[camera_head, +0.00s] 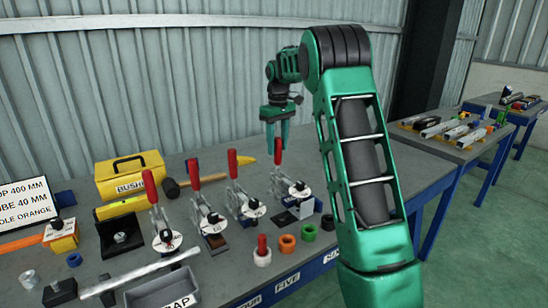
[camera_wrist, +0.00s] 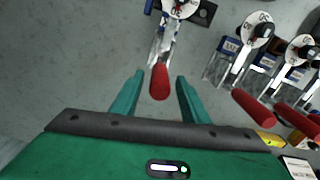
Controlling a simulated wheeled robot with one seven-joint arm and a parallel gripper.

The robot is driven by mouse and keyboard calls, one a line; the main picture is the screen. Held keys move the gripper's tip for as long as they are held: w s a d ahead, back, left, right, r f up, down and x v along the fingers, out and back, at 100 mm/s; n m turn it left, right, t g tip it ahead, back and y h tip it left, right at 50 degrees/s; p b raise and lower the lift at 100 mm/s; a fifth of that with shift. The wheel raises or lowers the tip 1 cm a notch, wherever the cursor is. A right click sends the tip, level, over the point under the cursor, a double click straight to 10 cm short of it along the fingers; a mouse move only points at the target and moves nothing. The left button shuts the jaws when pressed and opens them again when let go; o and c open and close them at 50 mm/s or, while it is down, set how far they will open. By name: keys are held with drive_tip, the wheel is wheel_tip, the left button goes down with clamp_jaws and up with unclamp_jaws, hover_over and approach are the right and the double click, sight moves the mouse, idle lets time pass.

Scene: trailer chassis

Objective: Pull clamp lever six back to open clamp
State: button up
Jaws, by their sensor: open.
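Several toggle clamps with red-gripped levers stand in a row on the grey table. The rightmost clamp (camera_head: 291,188) has its lever upright, with its red grip (camera_head: 277,153) at the top; no label reading six is legible. My gripper (camera_head: 276,146) is open and points down over that red grip. In the wrist view the red grip (camera_wrist: 160,82) lies between the spread green fingers of my gripper (camera_wrist: 160,76), with a gap on each side. The clamp's round white dial (camera_wrist: 181,7) is at the top edge there.
The neighbouring clamp (camera_head: 246,206) stands close on the left, its red lever (camera_head: 232,163) upright. Coloured rings (camera_head: 287,243) lie along the front edge. A yellow toolbox (camera_head: 130,176) and a hammer (camera_head: 171,188) are farther left. A second table (camera_head: 455,150) stands to the right.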

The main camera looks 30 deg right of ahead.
sight(278, 155)
drive_tip(key=shift+s+d+f, duration=0.1)
drive_tip(key=shift+f, duration=2.05)
